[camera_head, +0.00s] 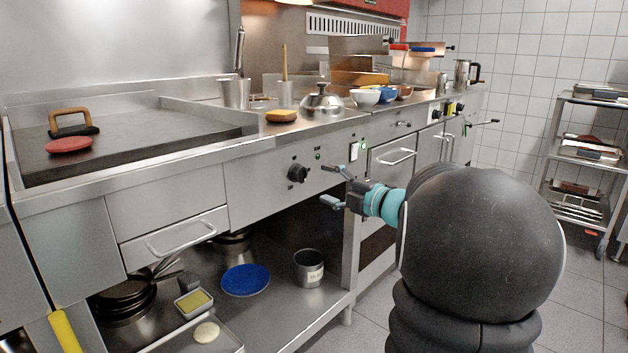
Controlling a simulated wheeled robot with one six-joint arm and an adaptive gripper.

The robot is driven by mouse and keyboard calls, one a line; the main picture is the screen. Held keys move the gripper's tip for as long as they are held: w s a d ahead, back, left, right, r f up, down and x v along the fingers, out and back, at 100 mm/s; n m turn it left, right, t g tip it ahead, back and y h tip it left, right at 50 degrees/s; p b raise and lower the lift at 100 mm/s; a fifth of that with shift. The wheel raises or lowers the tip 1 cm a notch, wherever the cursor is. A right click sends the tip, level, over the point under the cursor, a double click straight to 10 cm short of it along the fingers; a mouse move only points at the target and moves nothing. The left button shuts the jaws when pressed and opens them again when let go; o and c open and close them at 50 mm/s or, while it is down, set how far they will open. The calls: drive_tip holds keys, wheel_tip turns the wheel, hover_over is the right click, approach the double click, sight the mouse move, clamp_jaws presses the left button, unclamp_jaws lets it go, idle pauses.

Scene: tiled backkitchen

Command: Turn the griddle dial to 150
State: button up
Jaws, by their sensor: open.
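The griddle dial (298,173) is a round black knob on the steel front panel, with small marks around it that are too small to read. The griddle (140,139) is the dark flat plate in the counter at left. My gripper (328,185) is open and empty. It is in front of the panel, to the right of the dial in the picture, with its fingers pointing left. The fingers look apart from the dial. The dial is not hidden.
A grill press (73,124) and a red disc (69,145) lie on the griddle. A drawer handle (181,238) juts out at lower left, and an oven handle (398,157) at right. A green indicator light (317,156) and a lit switch (354,151) sit near the dial.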

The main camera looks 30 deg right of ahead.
drive_tip(key=shift+v, duration=1.85)
